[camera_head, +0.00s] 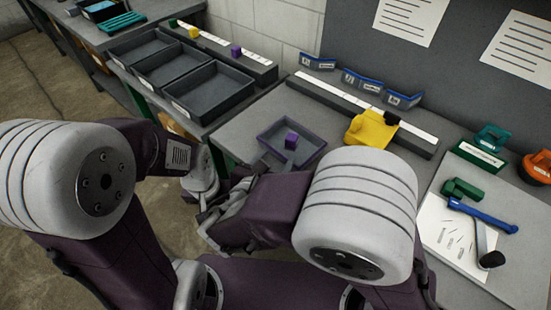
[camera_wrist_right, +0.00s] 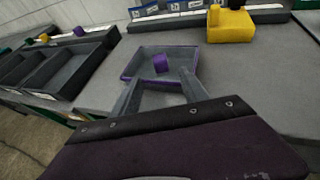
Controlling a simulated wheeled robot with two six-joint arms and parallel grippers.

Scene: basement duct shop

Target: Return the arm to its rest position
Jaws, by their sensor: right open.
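My right gripper (camera_wrist_right: 159,78) is open and empty in the right wrist view. Its two grey fingers reach toward the near edge of a small dark tray with a purple rim (camera_wrist_right: 128,74). A purple cube (camera_wrist_right: 161,63) sits inside the tray, beyond the fingertips and apart from them. In the head view the tray (camera_head: 310,158) and the cube (camera_head: 291,140) lie on the grey bench, just above my right wrist. My right arm bends low in front of the bench, and its wrist partly hides the gripper. My left arm is at the left; its jaw state is unclear.
A three-compartment bin (camera_head: 213,92) stands left of the tray. A yellow object (camera_head: 371,130) lies near a long labelled rail (camera_head: 345,97) behind. A blue-handled tool (camera_head: 480,214), a green clamp (camera_head: 461,189) and an orange object (camera_head: 538,166) are at the right.

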